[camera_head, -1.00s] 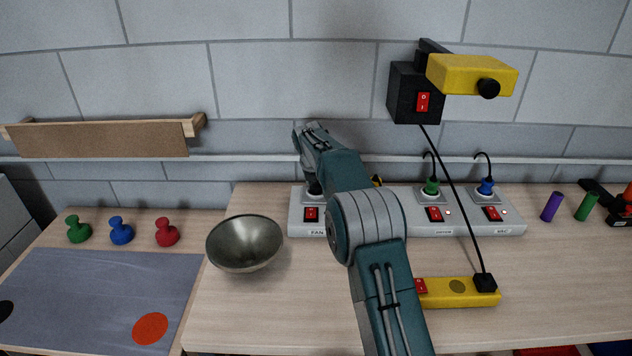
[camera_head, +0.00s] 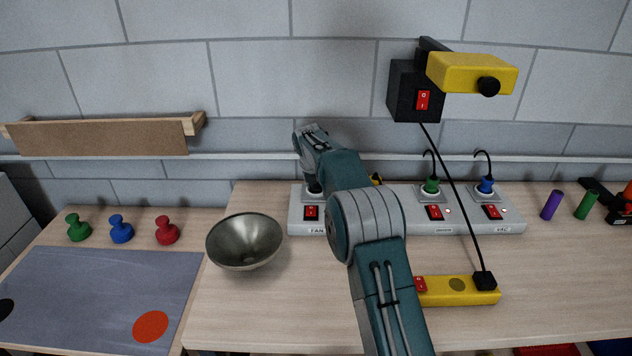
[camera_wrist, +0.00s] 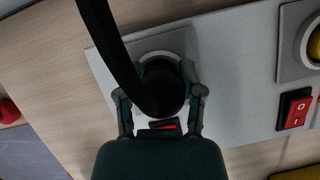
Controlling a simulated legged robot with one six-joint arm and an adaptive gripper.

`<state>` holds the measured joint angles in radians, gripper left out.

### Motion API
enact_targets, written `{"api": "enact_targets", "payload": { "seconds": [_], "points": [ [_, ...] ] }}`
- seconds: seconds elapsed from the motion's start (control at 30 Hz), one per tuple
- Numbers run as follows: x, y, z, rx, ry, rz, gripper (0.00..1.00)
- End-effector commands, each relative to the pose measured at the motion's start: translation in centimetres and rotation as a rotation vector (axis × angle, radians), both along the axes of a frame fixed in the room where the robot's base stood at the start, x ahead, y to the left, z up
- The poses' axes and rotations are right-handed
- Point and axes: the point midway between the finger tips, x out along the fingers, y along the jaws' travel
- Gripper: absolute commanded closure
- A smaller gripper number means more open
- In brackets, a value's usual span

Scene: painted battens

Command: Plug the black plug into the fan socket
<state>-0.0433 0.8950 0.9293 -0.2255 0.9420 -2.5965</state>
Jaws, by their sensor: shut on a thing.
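The black plug (camera_wrist: 160,88) sits between the two fingers of my gripper (camera_wrist: 160,100) in the wrist view, with its black cord rising to the upper left. My gripper is shut on it. The plug is over the fan socket (camera_wrist: 178,57), whose pale rim shows around its far side; I cannot tell how deep it sits. In the head view the black plug (camera_head: 313,186) shows only partly beneath my arm, at the left end of the grey socket strip (camera_head: 302,226), above the FAN label. My arm hides most of the gripper there.
Green (camera_head: 431,186) and blue (camera_head: 486,185) plugs stand in sockets further right. A yellow plug (camera_wrist: 315,44) stands in the neighbouring socket. Red switches line the strip's front. A metal bowl (camera_head: 245,243) stands left of my arm. A yellow power strip (camera_head: 440,291) lies in front, its cable rising rightward of my arm.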

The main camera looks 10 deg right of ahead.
Motion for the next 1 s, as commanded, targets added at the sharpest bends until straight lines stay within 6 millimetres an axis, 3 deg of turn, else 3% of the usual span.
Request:
{"api": "enact_targets", "payload": {
  "seconds": [0.03,0.1,0.13,0.6,1.0],
  "points": [
    [0.0,0.0,-0.1,0.000,0.001,0.000,0.46],
    [0.0,0.0,-0.1,0.000,0.001,0.000,0.14],
    [0.0,0.0,-0.1,0.000,0.001,0.000,0.10],
    [-0.2,0.1,0.4,0.000,0.000,0.000,0.10],
    [-3.0,1.4,7.3,-0.001,-0.001,0.001,0.10]
  ]
}}
